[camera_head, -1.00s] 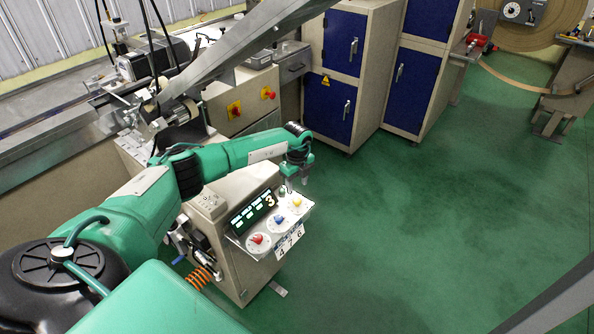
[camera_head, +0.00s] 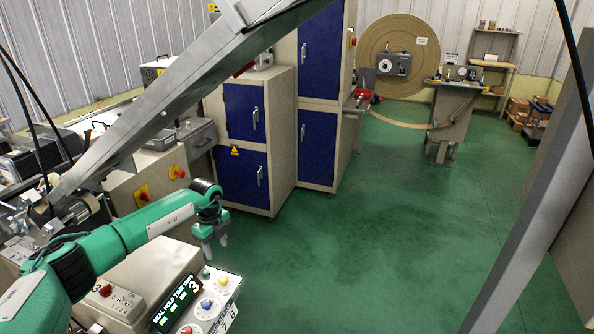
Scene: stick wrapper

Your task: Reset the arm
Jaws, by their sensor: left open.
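My left arm comes in from the lower left, green with black joints. Its gripper (camera_head: 210,236) points down, open and empty, just beyond and above the control box (camera_head: 140,282). The box has a small dark display reading 3 and a sloped white panel (camera_head: 222,288) with coloured knobs, a blue and a red one among them. The gripper appears apart from the knobs. My right gripper is not in view.
Beige cabinets with blue doors (camera_head: 246,165) stand behind the arm. A grey metal beam (camera_head: 190,85) crosses the upper left, and another post (camera_head: 535,185) stands at right. A large brown roll (camera_head: 400,30) stands far back. The green floor (camera_head: 370,240) is clear.

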